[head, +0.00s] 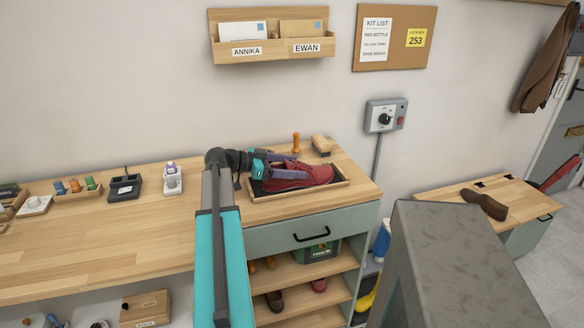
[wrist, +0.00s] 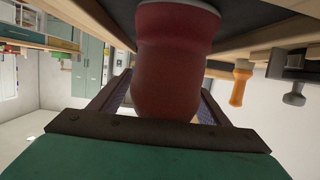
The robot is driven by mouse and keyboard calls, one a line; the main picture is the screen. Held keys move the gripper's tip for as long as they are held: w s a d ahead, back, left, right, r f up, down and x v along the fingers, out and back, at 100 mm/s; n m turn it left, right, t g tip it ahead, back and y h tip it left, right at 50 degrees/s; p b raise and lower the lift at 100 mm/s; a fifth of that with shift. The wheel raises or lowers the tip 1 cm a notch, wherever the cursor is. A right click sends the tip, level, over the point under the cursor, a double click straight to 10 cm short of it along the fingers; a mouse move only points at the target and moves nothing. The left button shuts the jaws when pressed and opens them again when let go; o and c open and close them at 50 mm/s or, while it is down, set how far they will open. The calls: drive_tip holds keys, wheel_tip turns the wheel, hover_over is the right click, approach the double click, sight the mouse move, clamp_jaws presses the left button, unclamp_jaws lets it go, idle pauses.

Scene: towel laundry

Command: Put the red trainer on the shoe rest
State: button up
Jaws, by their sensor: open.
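The red trainer (head: 312,174) lies in a shallow wooden tray with a dark base (head: 343,184) on the counter. This tray looks like the shoe rest, though no label shows. My gripper (head: 293,169) reaches in from the left, low over the tray, with its fingers on either side of the trainer's heel end. In the wrist view the rounded red heel (wrist: 172,75) fills the space between my two open fingers (wrist: 165,100). The trainer's underside is hidden, and I cannot tell whether a finger touches it.
An orange-handled tool (head: 296,143) and a wooden brush (head: 321,145) stand behind the tray. A charger dock (head: 125,187) is left along the counter. Shoes sit on shelves below, one reddish (head: 319,285). A brown shoe (head: 485,204) lies on the bench at right.

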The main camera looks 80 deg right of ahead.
drive_tip(key=shift+w, duration=0.1)
drive_tip(key=b+v, duration=0.1)
drive_tip(key=v, duration=1.1)
drive_tip(key=shift+b, duration=0.4)
